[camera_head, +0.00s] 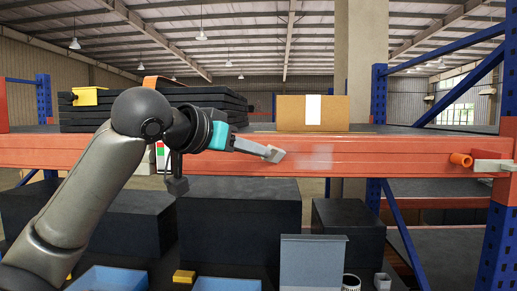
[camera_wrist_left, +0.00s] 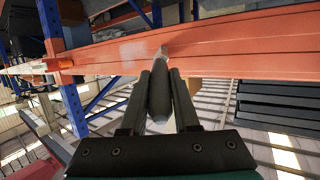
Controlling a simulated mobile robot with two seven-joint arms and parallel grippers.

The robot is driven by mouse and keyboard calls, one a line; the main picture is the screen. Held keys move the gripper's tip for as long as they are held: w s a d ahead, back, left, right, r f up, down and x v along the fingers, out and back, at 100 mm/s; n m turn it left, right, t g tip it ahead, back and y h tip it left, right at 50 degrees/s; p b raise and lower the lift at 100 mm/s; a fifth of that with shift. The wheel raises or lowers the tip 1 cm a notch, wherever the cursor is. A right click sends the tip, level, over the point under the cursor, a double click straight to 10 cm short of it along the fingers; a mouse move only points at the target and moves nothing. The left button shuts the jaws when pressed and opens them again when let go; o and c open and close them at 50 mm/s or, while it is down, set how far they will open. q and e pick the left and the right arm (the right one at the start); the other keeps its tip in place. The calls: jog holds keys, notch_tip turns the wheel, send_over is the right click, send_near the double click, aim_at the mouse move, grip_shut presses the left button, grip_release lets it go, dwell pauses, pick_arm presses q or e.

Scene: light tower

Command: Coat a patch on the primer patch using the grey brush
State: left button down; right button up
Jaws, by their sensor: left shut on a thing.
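My left gripper (camera_head: 258,149) is shut on the grey brush, level with the orange rack beam (camera_head: 400,162). In the left wrist view, the brush's dark grey handle (camera_wrist_left: 159,92) sits between the two fingers (camera_wrist_left: 165,82). Its pale tip (camera_wrist_left: 163,51) points at the beam face and appears at or very near it. A paler, hazy area on the beam, seemingly the primer patch (camera_head: 316,157), lies just right of the brush tip in the head view. It also shows in the left wrist view (camera_wrist_left: 136,46). My right gripper is not in view.
A cardboard box (camera_head: 290,113) and stacked black panels (camera_head: 190,98) stand on the shelf above the beam. An orange cylinder (camera_head: 460,160) sticks out at the beam's right end. Below are dark boxes (camera_head: 240,220), blue bins (camera_head: 110,279) and a grey-blue panel (camera_head: 313,262).

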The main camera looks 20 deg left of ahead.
pick_arm(q)
jog(key=shift+r, duration=0.65)
jog(key=w+d, duration=0.3)
jog(key=d, duration=0.8)
jog(key=shift+d, duration=0.25)
jog(key=shift+w+f, duration=0.1)
dwell(0.3)
jog(key=s+d, duration=0.1)
jog(key=s, duration=0.4)
jog(key=shift+s+d+b, duration=0.3)
jog(key=shift+s+b, duration=0.05)
jog(key=shift+s, duration=0.05)
jog(key=shift+s+d, duration=0.25)
jog(key=shift+s, duration=0.5)
jog(key=shift+s+d, duration=0.2)
jog(key=shift+s, duration=0.5)
